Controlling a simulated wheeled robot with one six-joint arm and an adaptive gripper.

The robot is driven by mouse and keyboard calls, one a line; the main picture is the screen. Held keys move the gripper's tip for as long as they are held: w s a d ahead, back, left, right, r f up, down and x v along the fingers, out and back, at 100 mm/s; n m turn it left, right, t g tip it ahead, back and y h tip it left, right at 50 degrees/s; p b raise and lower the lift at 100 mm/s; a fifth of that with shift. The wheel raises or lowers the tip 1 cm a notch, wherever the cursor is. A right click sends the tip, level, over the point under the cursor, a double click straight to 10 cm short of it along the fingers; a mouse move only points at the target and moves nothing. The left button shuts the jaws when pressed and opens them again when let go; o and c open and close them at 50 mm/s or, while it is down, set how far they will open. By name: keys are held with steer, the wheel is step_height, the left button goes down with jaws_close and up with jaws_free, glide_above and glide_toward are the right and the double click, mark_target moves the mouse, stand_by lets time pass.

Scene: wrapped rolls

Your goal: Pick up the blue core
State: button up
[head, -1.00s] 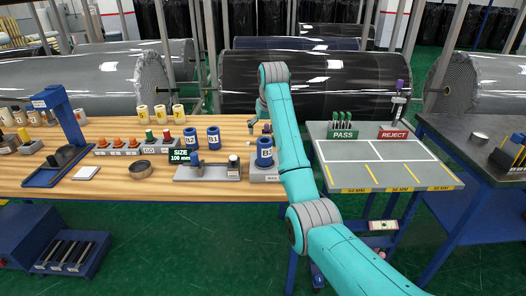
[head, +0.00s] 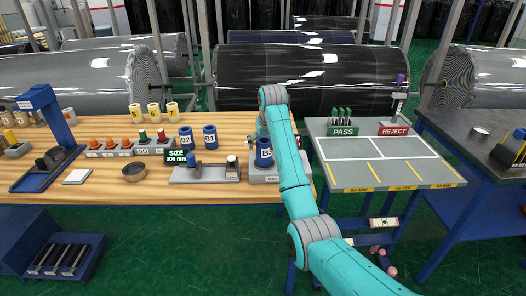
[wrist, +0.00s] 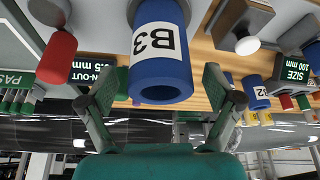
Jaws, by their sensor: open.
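A blue core labelled B3 (head: 264,152) stands on a grey block near the table's right end. In the wrist view the B3 core (wrist: 165,88) shows large, with its white label and open end facing me. My gripper (wrist: 156,78) is open, its two fingers spread to either side of the core's open end, and nothing is gripped. In the head view my arm mostly hides the gripper. Two more blue cores, B2 (head: 186,138) and one beside it (head: 210,137), stand on the wooden table to the left.
A grey measuring fixture (head: 207,173) with a SIZE 100 mm sign (head: 179,155) lies left of the B3 core. A grey PASS/REJECT table (head: 372,150) stands to the right, its marked surface clear. Large wrapped rolls (head: 310,75) lie behind.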

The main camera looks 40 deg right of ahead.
steer(key=c, duration=1.5)
step_height(320, 180, up, 10)
